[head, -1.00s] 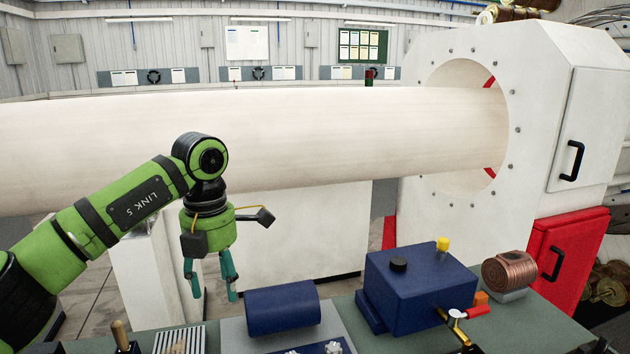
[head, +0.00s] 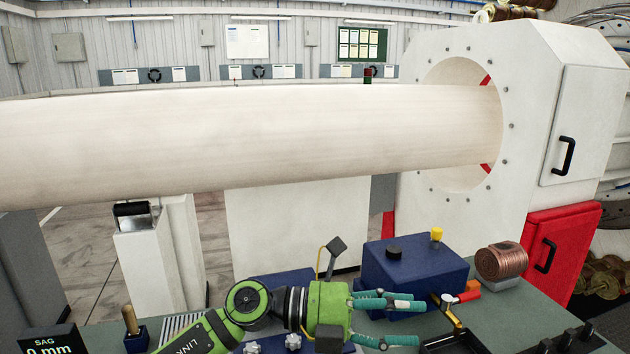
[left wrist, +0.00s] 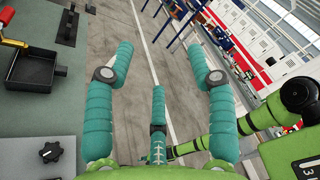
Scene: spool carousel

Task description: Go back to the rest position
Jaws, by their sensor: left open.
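My left gripper (head: 418,322) is green with teal fingers. In the head view it is low over the bench, turned sideways and pointing right, in front of the blue box (head: 415,275). Its fingers are spread and nothing is between them. In the left wrist view the left gripper (left wrist: 160,75) also shows open and empty, with grey floor beyond the fingers. My right gripper does not show in the head view. A green and black arm link of mine shows at the right of the left wrist view; no right fingers can be made out.
The green-grey bench (head: 545,310) holds a copper coil (head: 502,260), a brass-and-red valve (head: 450,312) and a black tray (left wrist: 35,75). A display (head: 50,342) stands at front left. A long pale cylinder (head: 250,140) runs behind into the white machine (head: 540,130). Open floor lies beyond the bench edge.

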